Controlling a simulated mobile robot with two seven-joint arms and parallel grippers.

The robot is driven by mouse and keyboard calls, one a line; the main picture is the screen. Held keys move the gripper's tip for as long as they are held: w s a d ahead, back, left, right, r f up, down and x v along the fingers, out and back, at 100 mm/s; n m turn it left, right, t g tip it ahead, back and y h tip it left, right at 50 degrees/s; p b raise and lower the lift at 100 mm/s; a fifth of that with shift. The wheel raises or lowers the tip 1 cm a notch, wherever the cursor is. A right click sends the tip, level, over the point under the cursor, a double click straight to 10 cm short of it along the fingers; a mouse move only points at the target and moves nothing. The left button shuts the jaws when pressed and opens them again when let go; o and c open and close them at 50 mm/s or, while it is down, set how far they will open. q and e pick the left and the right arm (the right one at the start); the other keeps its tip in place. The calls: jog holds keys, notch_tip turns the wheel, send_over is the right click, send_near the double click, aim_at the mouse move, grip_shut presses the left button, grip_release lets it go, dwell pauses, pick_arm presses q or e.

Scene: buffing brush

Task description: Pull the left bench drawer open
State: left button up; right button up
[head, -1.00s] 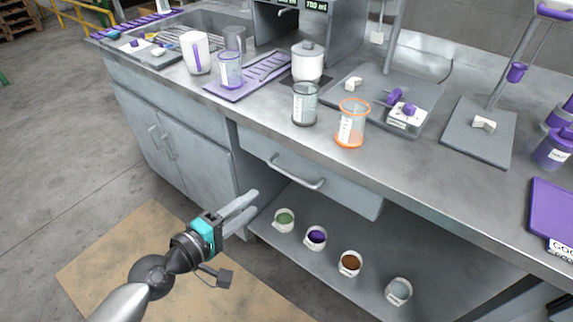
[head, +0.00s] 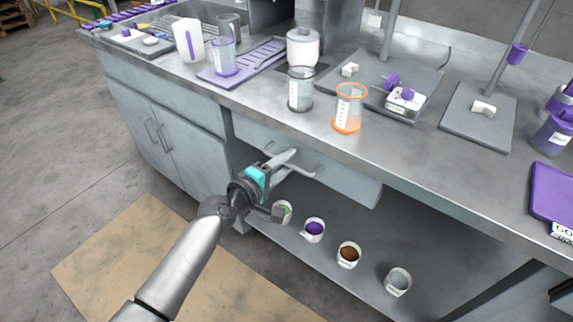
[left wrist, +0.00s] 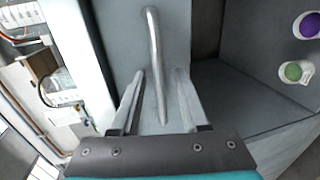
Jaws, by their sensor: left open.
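The left bench drawer (head: 345,181) is a pale grey front under the bench top. Its bar handle (head: 306,172) runs across the front and also shows in the left wrist view (left wrist: 154,50). My left gripper (head: 290,156) is at the left part of the handle. In the left wrist view my open left gripper (left wrist: 160,85) has one finger on each side of the handle bar, with gaps visible. Whether a finger touches the bar I cannot tell. The handle's left end is partly hidden by the gripper in the head view. My right gripper is not in view.
A lower shelf (head: 345,291) holds several small cups, including a purple-filled one (head: 314,229). On the bench top stand a grey beaker (head: 300,90) and an orange-rimmed beaker (head: 348,110) near the edge above the drawer. A cardboard sheet (head: 120,262) lies on the floor.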

pick_arm(q)
jog(key=shift+w+d, duration=0.15)
grip_shut()
dwell(0.4)
dwell(1.0)
